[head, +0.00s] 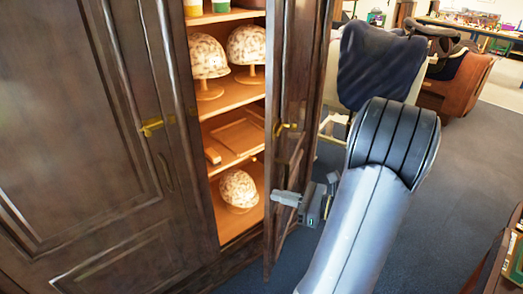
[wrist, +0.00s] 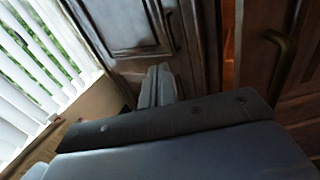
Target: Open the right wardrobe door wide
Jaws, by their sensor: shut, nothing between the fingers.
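The dark wood wardrobe's right door (head: 297,90) stands swung outward, seen nearly edge-on in the head view, with the lit interior showing to its left. A brass handle (head: 287,127) is on this door. The left door (head: 70,130) looks closed and has its own brass handle (head: 151,127). My gripper (head: 287,198) is low at the right door, below its handle, with its fingers shut and empty across the door's front edge. Contact is unclear. In the wrist view the shut fingers (wrist: 158,85) point at a dark panelled surface (wrist: 130,30).
The shelves (head: 235,95) hold several patterned helmets. A chair with a dark cover (head: 370,65) and a brown armchair (head: 455,90) stand behind my arm. Grey floor (head: 450,190) is clear at the right. A dark piece of furniture (head: 497,255) is at the lower right edge.

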